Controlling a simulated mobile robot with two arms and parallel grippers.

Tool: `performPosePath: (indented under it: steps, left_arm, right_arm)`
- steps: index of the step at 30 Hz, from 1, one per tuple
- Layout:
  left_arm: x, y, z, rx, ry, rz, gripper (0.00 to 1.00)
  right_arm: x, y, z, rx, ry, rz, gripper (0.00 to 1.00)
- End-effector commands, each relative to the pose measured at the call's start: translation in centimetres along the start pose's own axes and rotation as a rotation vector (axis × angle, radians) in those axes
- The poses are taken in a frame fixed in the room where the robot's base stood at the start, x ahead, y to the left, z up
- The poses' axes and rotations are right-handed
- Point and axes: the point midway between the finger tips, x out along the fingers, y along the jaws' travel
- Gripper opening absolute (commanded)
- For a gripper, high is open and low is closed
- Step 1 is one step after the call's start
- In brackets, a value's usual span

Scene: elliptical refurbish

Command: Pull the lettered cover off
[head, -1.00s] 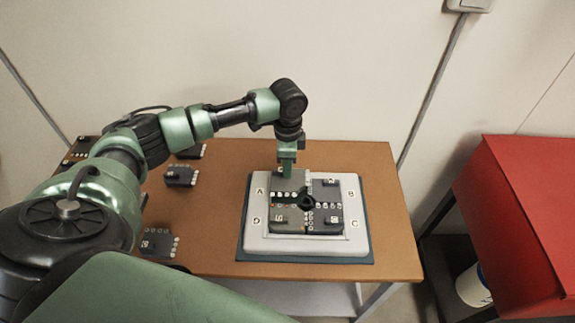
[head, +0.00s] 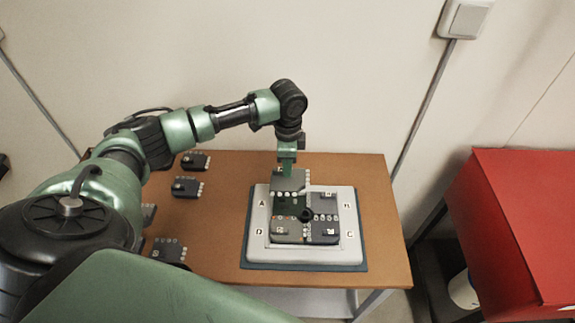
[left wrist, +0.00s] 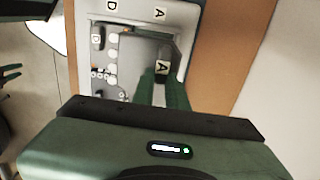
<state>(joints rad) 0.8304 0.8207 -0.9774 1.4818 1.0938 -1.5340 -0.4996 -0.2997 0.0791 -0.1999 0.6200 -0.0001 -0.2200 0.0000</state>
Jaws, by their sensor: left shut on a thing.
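My left gripper (head: 288,158) is shut on the grey lettered cover (head: 290,181), which has a row of white dots along its front edge. The cover hangs above the upper-left quarter of the white frame (head: 257,245), near the frame's letter A. A dark green recess (head: 289,206) shows under it. In the left wrist view, the fingers (left wrist: 164,80) close on a tab marked A on the cover (left wrist: 143,52). At that view's left edge, two separate green prongs look like my right gripper (left wrist: 10,73), open and away from the table.
Dark covers stay in the frame's upper-right (head: 323,203), lower-right (head: 322,234) and lower-left (head: 287,233) quarters, around a dark central hub (head: 306,214). Several similar dark blocks, such as one at the back left (head: 187,187), lie on the brown table (head: 225,215). A red cabinet (head: 520,215) stands right.

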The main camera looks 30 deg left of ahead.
Motion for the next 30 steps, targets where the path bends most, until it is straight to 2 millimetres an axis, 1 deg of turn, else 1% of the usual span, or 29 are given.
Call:
performPosePath:
  steps: [1,9,11,18,22,30]
  left_arm:
    - [-0.7,0.0,0.0,0.0,0.001,-0.001,0.0]
    - [-2.8,0.0,0.0,0.0,0.001,-0.001,0.0]
    - [-3.0,0.0,0.0,0.0,0.001,-0.002,0.0]
    - [-4.8,0.0,-0.1,0.001,0.002,-0.001,0.0]
    - [-5.2,0.0,0.0,0.0,0.001,-0.001,0.0]
    - [-5.3,0.0,0.0,0.0,0.001,0.0,0.0]
  right_arm:
    - [-0.4,0.0,0.0,0.0,0.0,0.0,0.36]
    - [-1.7,0.0,-0.1,0.0,0.0,0.0,0.36]
    - [-1.4,0.0,-0.1,0.0,0.0,0.0,0.36]
    - [-1.4,0.0,-0.1,0.0,-0.001,0.0,0.36]
    - [-1.4,0.0,-0.1,0.0,-0.001,0.0,0.36]
    - [-1.4,0.0,-0.1,0.0,-0.001,0.0,0.36]
